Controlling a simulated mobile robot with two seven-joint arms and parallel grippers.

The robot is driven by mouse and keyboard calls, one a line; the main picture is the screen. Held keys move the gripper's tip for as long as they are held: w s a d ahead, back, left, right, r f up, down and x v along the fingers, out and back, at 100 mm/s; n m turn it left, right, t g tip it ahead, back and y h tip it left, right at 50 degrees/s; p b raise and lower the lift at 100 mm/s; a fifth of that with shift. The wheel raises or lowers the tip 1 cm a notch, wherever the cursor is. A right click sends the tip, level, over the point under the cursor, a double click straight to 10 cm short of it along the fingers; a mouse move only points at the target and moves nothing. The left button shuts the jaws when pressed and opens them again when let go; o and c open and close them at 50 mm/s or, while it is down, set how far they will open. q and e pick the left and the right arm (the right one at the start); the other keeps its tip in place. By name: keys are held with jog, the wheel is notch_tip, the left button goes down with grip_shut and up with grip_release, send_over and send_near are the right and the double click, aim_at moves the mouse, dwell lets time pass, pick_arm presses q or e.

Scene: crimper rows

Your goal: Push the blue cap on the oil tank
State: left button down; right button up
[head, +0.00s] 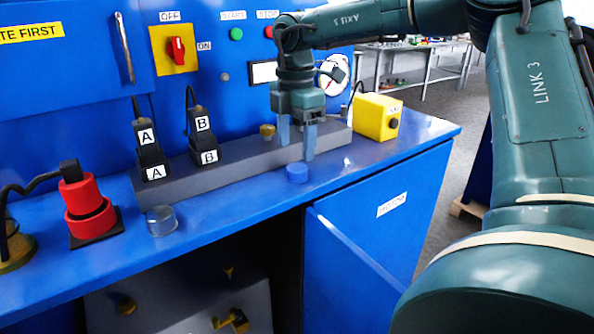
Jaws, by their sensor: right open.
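A small round blue cap (297,173) sits on the blue counter close to its front edge, in the head view. My right gripper (297,146) points down above it, fingers apart and nothing between them. The fingertips look a little above and behind the cap; I cannot tell the exact gap. A short silver cylinder (161,220) stands on the counter further left, near the edge. Which of these parts belongs to the oil tank is unclear. My left gripper is not in view.
A long grey block (235,164) behind the cap carries black plugs marked A and B and a brass knob (267,130). A yellow button box (377,116) stands to the right. A red part (88,209) is at left. A blue cabinet door (345,265) hangs below the counter.

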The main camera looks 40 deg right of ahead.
aim_at(297, 167)
notch_tip(297, 167, down, 5)
jog(key=shift+d+f+p, duration=0.1)
jog(key=shift+p, duration=0.35)
jog(key=shift+c, duration=0.3)
jog(key=c, duration=1)
